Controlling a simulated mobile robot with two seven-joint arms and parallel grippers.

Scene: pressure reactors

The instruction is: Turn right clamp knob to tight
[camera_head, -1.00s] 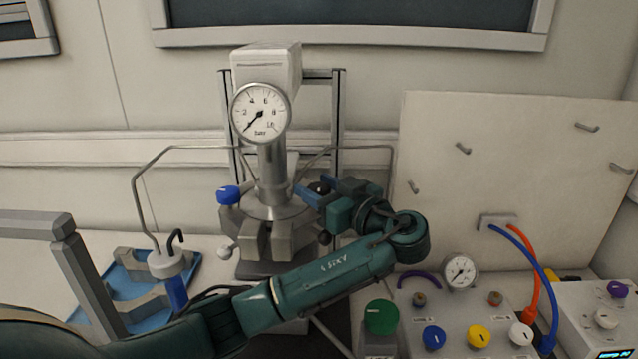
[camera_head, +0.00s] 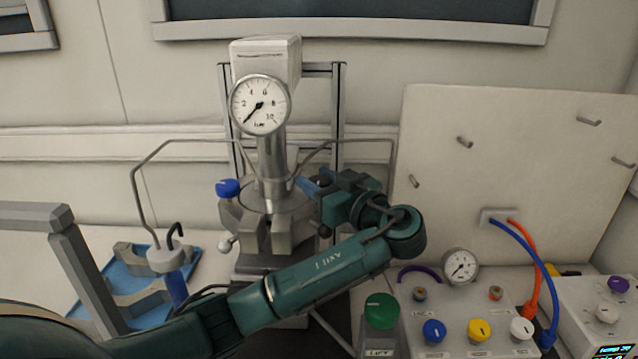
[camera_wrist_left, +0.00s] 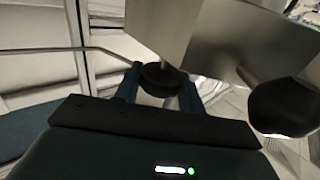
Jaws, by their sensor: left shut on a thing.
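The reactor (camera_head: 256,241) stands at centre with its clamp around the vessel head. My left gripper (camera_head: 316,186) reaches in from the right side of the clamp. In the left wrist view, its two blue fingers (camera_wrist_left: 161,88) are shut on a dark round knob, the right clamp knob (camera_wrist_left: 163,76), one finger on each side. In the head view the knob is mostly hidden by the gripper. A second dark knob (camera_wrist_left: 285,108) shows at the right of the wrist view, apart from the fingers. My right gripper is not in view.
A pressure gauge (camera_head: 260,104) sits above the reactor, and a blue knob (camera_head: 228,188) is at its left. A bent metal tube (camera_head: 137,190) runs to the left. A control box with a green knob (camera_head: 381,311) and a pegged board (camera_head: 440,200) stand at right.

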